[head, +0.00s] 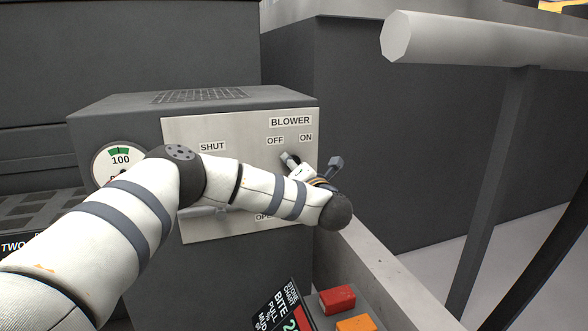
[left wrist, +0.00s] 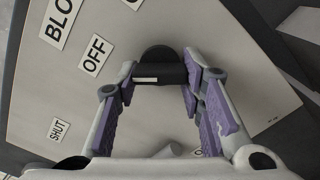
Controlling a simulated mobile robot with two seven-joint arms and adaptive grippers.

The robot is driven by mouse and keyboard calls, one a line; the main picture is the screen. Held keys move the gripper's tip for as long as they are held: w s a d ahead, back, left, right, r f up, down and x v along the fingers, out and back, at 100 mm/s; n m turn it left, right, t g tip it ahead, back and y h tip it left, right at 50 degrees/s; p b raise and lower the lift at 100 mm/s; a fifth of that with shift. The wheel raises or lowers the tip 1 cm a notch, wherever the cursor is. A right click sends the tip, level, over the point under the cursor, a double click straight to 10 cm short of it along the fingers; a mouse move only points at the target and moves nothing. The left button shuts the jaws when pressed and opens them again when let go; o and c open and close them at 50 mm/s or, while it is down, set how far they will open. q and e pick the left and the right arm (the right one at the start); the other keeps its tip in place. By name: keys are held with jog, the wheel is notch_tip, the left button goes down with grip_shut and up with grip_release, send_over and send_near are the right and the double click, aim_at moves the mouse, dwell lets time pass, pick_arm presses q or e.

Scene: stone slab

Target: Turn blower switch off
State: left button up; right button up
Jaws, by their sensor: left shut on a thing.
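The blower panel (head: 240,130) is a pale metal plate on a dark box, marked BLOWER, OFF and ON at its upper right. My left gripper (head: 311,161) is at the panel just below these two labels. In the left wrist view the gripper (left wrist: 160,80) has its purple-padded fingers on either side of the dark blower switch (left wrist: 160,55), shut on it at the tips. The OFF label (left wrist: 97,54) lies beside the left finger there. Which way the switch points I cannot tell. My right gripper is not in view.
A round gauge (head: 119,160) is left of the panel. A lever (head: 205,212) sits by SHUT, partly behind my arm. A thick grey rail (head: 480,42) stands close on the right.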

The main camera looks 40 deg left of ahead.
pick_arm(q)
jog(key=shift+r+n, duration=0.1)
jog(key=shift+n, duration=0.2)
jog(key=o, duration=1.2)
jog(key=shift+c, duration=0.2)
jog(key=v, duration=1.2)
